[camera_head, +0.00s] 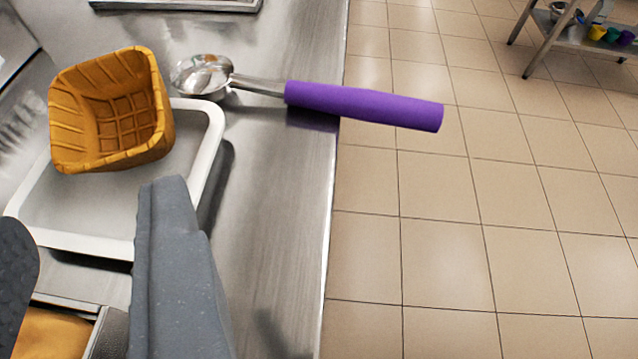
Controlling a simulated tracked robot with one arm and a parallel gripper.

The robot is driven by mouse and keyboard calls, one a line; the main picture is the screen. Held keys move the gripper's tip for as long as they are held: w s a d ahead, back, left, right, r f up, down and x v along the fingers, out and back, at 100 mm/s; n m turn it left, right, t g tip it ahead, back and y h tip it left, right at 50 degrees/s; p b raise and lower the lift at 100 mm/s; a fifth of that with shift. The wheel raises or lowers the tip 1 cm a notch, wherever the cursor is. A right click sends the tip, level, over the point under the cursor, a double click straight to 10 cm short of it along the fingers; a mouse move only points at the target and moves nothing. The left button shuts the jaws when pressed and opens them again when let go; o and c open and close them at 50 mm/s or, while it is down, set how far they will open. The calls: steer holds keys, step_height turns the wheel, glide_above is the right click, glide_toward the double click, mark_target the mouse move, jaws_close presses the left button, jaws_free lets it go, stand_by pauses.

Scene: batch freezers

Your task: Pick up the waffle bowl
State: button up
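The waffle bowl (112,112) is golden brown and square, with a grid pattern inside. It is at the upper left, over the far part of a white-rimmed tray (207,150), with its open side toward me. I cannot tell exactly how it rests on the tray. My gripper (90,208) is open: one dark finger is at the left edge and one grey finger is at lower centre-left. The gap between them is empty, nearer to me than the bowl. The grey finger covers part of the tray.
A metal scoop with a purple handle (365,105) lies right of the bowl, its handle sticking out past the edge of the steel counter (285,215). A brown item (45,335) shows at bottom left. Tiled floor (480,220) lies right. A shelf (575,35) stands far off.

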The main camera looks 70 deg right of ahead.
mark_target(158, 114)
steer(key=shift+s+d+f+g, duration=0.2)
steer(key=shift+s+f+g, duration=0.15)
steer(key=shift+f, duration=0.4)
steer(key=b+x, duration=0.2)
steer(key=x, duration=0.6)
steer(key=shift+w+d, duration=0.15)
steer(key=shift+b+x, duration=1)
steer(key=shift+x, duration=1.7)
steer(key=shift+d+r, duration=0.1)
steer(key=shift+r, duration=0.2)
jaws_close()
